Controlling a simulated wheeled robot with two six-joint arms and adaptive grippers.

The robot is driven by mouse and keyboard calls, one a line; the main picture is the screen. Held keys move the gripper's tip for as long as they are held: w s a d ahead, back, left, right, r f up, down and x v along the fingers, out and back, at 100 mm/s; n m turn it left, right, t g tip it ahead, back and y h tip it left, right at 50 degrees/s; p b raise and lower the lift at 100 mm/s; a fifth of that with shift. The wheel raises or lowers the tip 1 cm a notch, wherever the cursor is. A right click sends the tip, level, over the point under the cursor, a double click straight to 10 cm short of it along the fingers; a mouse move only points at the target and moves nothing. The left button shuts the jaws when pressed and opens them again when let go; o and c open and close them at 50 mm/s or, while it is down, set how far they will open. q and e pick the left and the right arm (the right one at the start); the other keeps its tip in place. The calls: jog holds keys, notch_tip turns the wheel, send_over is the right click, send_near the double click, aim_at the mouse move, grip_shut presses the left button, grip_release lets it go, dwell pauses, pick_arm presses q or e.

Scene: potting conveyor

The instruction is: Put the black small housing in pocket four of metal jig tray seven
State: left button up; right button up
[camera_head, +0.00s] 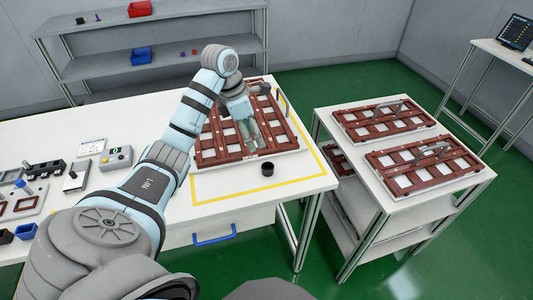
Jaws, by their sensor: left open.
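A small black round piece (267,169), which looks like the small housing, stands on the white table just in front of a reddish-brown jig tray (205,157) with pale pockets. My left gripper (252,146) hangs over the front part of that tray, fingers pointing down. It is open, and I see nothing held in it. It is behind the black piece and apart from it. My left arm and gripper hide part of the tray. I cannot read a tray number or pocket numbers. My right gripper is out of view.
A cart (347,170) on the right bears two similar brown trays (380,120), (405,185) with metal handles. Yellow tape borders the tray; bare table lies in front.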

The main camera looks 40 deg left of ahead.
pick_arm(q)
jog(key=b, duration=0.6)
send_over(267, 164)
jog(key=s, duration=0.2)
notch_tip(267, 164, down, 8)
jog(key=shift+s+a+f, duration=0.1)
jog(key=shift+s, duration=0.05)
jog(key=x, duration=0.5)
jog(key=shift+d, duration=0.25)
jog(key=c, duration=1)
jog(key=shift+r, duration=0.65)
notch_tip(267, 164, up, 4)
jog(key=shift+p, duration=0.6)
jog(key=shift+r+p, duration=6.2)
jog(key=shift+r, duration=0.35)
